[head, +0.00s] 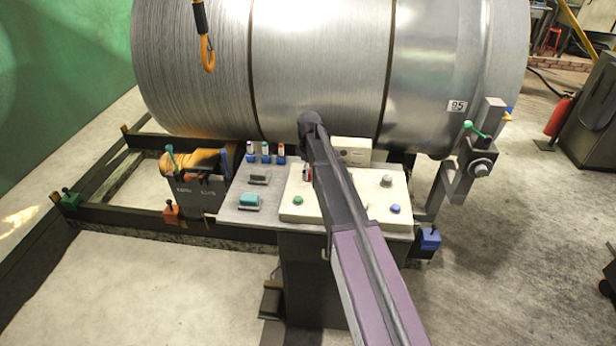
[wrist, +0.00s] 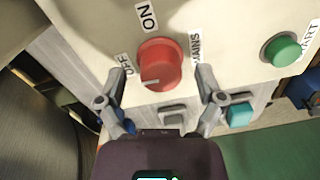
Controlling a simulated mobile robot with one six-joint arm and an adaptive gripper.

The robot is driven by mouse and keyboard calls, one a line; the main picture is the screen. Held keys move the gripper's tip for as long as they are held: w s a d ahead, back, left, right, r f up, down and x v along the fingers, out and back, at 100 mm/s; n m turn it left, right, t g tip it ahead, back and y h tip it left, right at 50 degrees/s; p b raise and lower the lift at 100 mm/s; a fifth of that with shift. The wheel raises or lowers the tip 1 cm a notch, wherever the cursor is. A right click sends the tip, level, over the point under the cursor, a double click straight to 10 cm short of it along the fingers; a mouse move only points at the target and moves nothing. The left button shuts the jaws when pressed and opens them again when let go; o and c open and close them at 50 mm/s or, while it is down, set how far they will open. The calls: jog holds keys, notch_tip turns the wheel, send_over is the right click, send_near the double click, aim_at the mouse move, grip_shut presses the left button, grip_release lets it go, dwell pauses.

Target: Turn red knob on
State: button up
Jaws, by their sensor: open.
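The red knob (wrist: 160,65) sits on a cream panel (wrist: 85,15) in the wrist view. A pale mark on its face points to the lower left. An OFF label is at its left, ON above it, and MAINS at its right. My gripper (wrist: 160,76) is open, with one finger on each side of the knob. I cannot tell whether the fingers touch it. In the head view a small bit of red (head: 307,173) shows beside my arm, likely the knob. My arm hides most of that area.
A green START button (wrist: 283,48) is right of the knob. A teal switch (wrist: 238,113) and a grey switch (wrist: 173,114) lie below. In the head view the panel also has a grey knob (head: 386,181) and blue button (head: 395,208).

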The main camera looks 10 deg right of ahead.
jog(key=shift+f, duration=0.3)
jog(key=c, duration=1.1)
jog(key=shift+c, duration=0.2)
